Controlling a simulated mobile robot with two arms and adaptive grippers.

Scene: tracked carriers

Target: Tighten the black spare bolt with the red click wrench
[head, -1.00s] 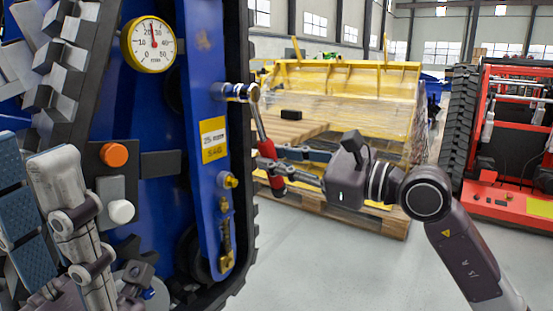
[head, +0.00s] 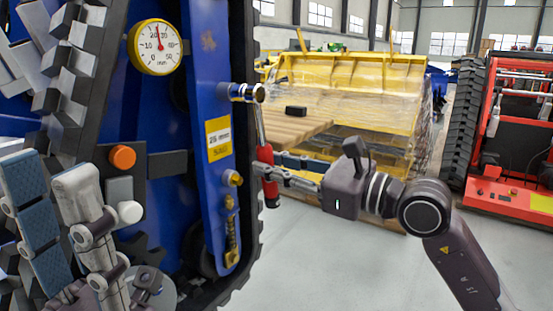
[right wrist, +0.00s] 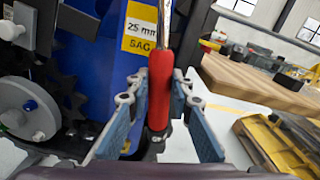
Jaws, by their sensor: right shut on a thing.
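The red click wrench (head: 268,180) hangs nearly upright, its head (head: 242,92) on a fitting at the upper part of the blue plate. The wrench head covers that fitting, and I cannot make out a black bolt there. My right gripper (head: 268,174) is shut on the red handle. In the right wrist view the handle (right wrist: 160,85) stands between the blue finger pads. My left gripper (head: 50,165) is at the left, close to the camera, its fingers upward and apart, with nothing seen between them.
A round yellow gauge (head: 155,46) is on the blue carrier, with an orange button (head: 122,157) and a yellow label (head: 219,138) below. Brass fittings (head: 232,178) line the plate under the wrench head. A wrapped yellow load (head: 350,85) and a red machine (head: 510,190) stand behind.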

